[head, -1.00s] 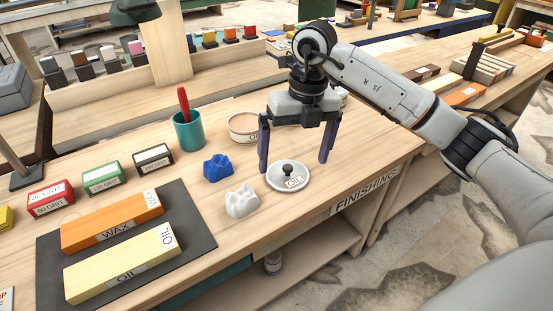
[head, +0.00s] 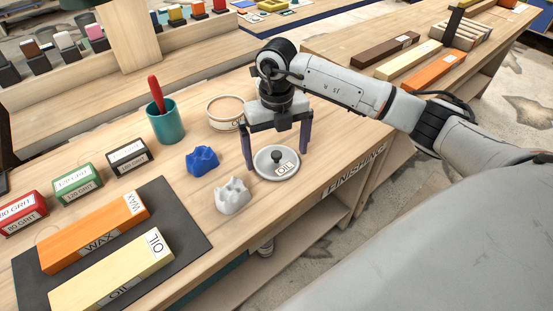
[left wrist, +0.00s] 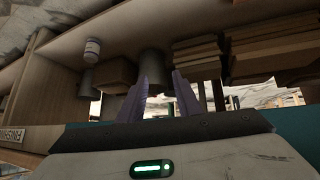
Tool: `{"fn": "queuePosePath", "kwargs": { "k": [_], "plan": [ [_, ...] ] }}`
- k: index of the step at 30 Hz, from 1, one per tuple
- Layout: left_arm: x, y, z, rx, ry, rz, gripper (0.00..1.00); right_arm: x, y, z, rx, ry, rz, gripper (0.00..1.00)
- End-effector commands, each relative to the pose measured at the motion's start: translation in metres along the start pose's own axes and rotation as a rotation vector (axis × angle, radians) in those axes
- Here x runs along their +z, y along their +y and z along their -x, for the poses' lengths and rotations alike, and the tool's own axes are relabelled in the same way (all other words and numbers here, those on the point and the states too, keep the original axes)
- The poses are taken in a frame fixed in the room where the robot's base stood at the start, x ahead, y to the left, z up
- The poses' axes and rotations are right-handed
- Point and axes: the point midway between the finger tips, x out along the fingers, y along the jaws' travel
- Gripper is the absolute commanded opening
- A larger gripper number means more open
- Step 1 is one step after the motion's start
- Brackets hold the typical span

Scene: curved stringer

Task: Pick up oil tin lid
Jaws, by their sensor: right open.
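The oil tin lid (head: 264,168) is a grey-white disc with a dark knob and an OIL label, lying flat on the wooden bench. My right gripper (head: 277,157) is open and points down, with its two dark purple fingers on either side of the lid and its knob. Whether the fingers touch the lid cannot be told. My left gripper (left wrist: 160,92) shows only in the left wrist view. Its fingers are apart with nothing between them, facing the shelf under a bench.
OIL and WAX blocks (head: 100,235) lie on a dark mat. The bench's front edge is close to the lid.

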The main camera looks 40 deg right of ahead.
Motion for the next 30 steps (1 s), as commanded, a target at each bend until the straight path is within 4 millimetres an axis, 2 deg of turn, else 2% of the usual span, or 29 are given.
{"fn": "queuePosePath", "kwargs": {
  "k": [3,10,15,16,25,30],
  "plan": [
    [-0.005,-0.002,-0.002,-0.002,0.008,-0.001,0.31,-0.001,0.000,-0.009,0.000,0.001,0.001,1.00],
    [-0.007,-0.003,-0.003,-0.004,0.013,-0.002,0.31,0.000,0.000,-0.010,0.000,-0.001,0.001,1.00],
    [-0.006,-0.003,-0.003,-0.005,0.011,-0.002,0.31,0.000,0.000,-0.010,0.000,-0.001,0.001,0.71],
    [-0.006,-0.003,-0.003,-0.005,0.010,-0.002,0.31,0.000,0.000,-0.010,0.000,-0.001,0.001,0.68],
    [-0.001,-0.003,-0.002,-0.004,0.001,-0.001,0.31,0.001,0.000,-0.004,0.002,-0.003,0.001,0.68],
    [0.002,-0.002,-0.003,-0.004,-0.002,-0.001,0.31,0.002,0.000,0.024,0.002,-0.007,0.001,0.68]
  ]
}}
